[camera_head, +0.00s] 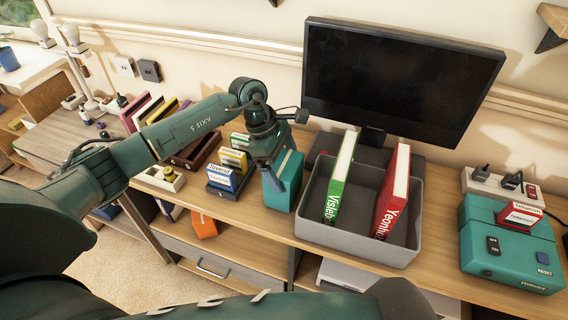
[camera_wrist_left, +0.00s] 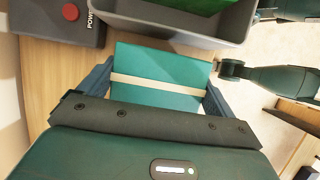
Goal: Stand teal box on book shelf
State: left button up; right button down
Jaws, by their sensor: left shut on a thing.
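The teal box (camera_head: 288,182) is upright at the desk's front edge, just left of the grey two-compartment holder. My left gripper (camera_head: 279,178) reaches down from above and is shut on it. In the left wrist view the teal box (camera_wrist_left: 160,66), with a pale stripe, sits between both fingers. I cannot tell whether its base touches the desk. The grey holder (camera_head: 350,240), apparently the book shelf, has a green book (camera_head: 341,180) leaning in its left compartment and a red book (camera_head: 392,190) leaning in its right one.
A black monitor (camera_head: 400,85) stands behind the holder. A teal device (camera_head: 510,248) and a power strip (camera_head: 500,186) are at the right. Small boxes (camera_head: 222,178) and a brown tray (camera_head: 195,152) crowd the desk to the left. Desk (camera_head: 440,215) is bare right of the holder.

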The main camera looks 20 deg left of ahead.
pick_arm(q)
jog(key=shift+f, duration=0.1)
jog(key=o, duration=0.9)
jog(key=shift+f, duration=0.1)
jog(key=shift+o, duration=1.1)
